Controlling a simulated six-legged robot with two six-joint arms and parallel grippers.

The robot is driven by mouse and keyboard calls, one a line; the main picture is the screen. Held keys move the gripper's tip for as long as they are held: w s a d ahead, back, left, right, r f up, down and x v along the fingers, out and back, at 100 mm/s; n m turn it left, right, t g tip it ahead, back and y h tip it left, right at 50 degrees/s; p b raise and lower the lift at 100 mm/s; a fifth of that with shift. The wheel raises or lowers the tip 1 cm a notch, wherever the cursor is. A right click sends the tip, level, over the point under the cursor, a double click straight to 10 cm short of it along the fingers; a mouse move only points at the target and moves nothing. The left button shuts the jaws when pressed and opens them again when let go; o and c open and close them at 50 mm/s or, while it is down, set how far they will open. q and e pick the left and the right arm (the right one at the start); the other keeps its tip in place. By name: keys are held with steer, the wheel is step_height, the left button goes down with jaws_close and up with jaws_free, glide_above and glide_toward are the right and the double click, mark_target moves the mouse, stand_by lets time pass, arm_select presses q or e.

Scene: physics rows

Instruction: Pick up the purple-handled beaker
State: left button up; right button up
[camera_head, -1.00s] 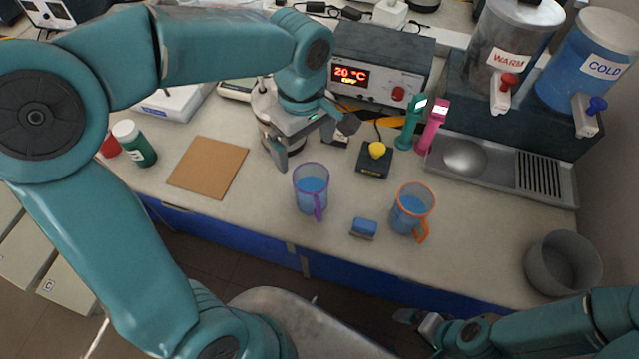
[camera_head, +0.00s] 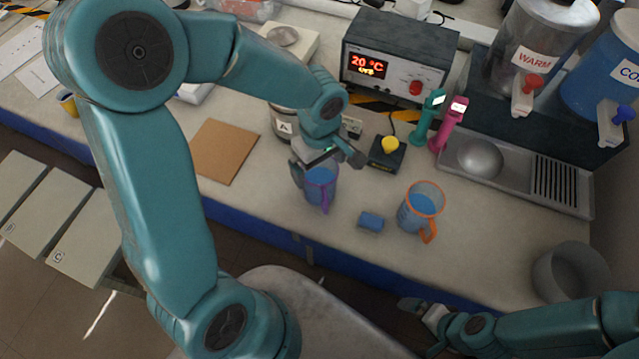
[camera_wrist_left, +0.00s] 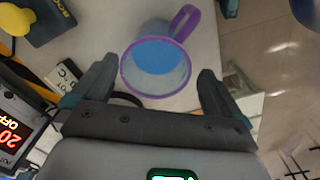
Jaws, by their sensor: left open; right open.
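The purple-handled beaker (camera_head: 319,190) stands upright on the bench with blue liquid in it. Its upper part is partly hidden behind my left gripper in the head view. In the left wrist view the beaker (camera_wrist_left: 157,72) lies ahead of and partly between the two fingers, its purple handle pointing up and right, away from the palm. My left gripper (camera_head: 328,172) is open, its fingers on either side of the beaker's rim; I cannot tell whether they touch it. My right gripper (camera_head: 422,310) is open and empty, low in front of the bench.
An orange-handled beaker (camera_head: 420,208) and a blue block (camera_head: 371,222) stand to the right. A small black device with a yellow knob (camera_head: 388,152) is behind. A cork mat (camera_head: 226,151) lies left. A temperature unit (camera_head: 396,68) and dispensers (camera_head: 536,50) stand at the back.

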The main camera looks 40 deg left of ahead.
arm_select(q)
steer(key=f, duration=0.4)
steer(key=shift+w+d+f, duration=0.15)
steer(key=shift+w+d, duration=0.05)
steer(key=shift+w, duration=0.05)
steer(key=shift+f, duration=0.2)
steer(key=shift+s, duration=0.15)
steer(key=c, duration=1.1)
steer(key=shift+o, duration=0.2)
steer(key=shift+r, duration=0.1)
step_height(320, 180, up, 20)
steer(key=shift+p, duration=0.35)
